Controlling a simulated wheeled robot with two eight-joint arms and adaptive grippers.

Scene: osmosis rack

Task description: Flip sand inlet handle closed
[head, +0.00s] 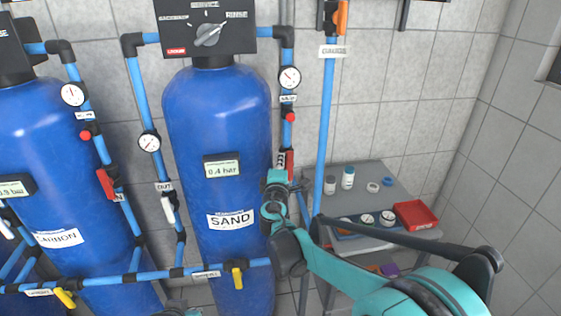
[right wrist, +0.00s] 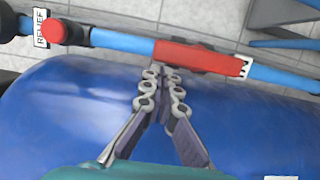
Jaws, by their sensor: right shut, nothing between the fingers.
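The sand tank (head: 218,120) is a tall blue cylinder with a SAND label. The sand inlet handle (head: 289,162) is a red lever on the pipe at the tank's right side, partly hidden by my right arm in the head view. In the right wrist view the red handle (right wrist: 205,58) lies along the blue pipe. My right gripper (right wrist: 161,70) is shut and empty, its fingertips at the near edge of the handle's left part. I cannot tell whether they touch it. My left gripper is not in view.
A red relief knob (right wrist: 53,31) sits on the same pipe, left of the handle. The carbon tank (head: 60,170) stands at the left with its own red handle (head: 105,184). A grey table (head: 370,178) with bottles and a red tray (head: 416,215) stands at the right.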

